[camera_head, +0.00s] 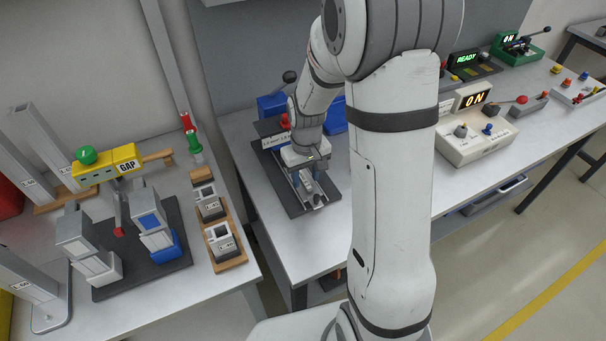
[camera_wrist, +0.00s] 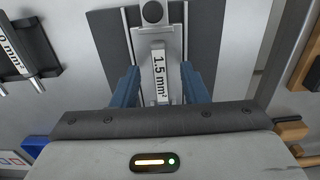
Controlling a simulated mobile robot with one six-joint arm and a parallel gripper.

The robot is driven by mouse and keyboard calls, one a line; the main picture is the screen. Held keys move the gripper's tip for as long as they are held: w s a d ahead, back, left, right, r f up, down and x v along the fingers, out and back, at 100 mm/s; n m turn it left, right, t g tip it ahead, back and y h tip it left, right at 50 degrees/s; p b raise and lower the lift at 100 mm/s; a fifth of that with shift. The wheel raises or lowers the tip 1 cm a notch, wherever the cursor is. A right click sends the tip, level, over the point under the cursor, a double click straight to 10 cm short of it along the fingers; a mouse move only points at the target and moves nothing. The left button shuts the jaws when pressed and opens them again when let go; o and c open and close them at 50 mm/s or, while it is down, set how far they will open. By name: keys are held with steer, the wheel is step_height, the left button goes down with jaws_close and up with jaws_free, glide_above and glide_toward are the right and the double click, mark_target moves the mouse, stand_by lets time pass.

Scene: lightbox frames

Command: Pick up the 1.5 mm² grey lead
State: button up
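The grey piece labelled 1.5 mm² (camera_wrist: 161,98) is in the middle of the wrist view, with a light grey plate and a round dark hole at its far end. My gripper (camera_wrist: 160,72) has its two blue fingers spread, one on each side of this piece. Whether the fingertips touch it cannot be told. In the head view my gripper (camera_head: 308,183) points down over the dark mat (camera_head: 272,178) on the middle bench, and it hides most of the piece there.
Blue bins (camera_head: 272,105) stand behind the mat. A white ON box (camera_head: 478,145) is to the right. The left bench holds a yellow GAP gauge (camera_head: 100,165) and wooden-based blocks (camera_head: 224,240).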

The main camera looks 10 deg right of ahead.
steer(key=shift+f, duration=0.6)
jaws_close()
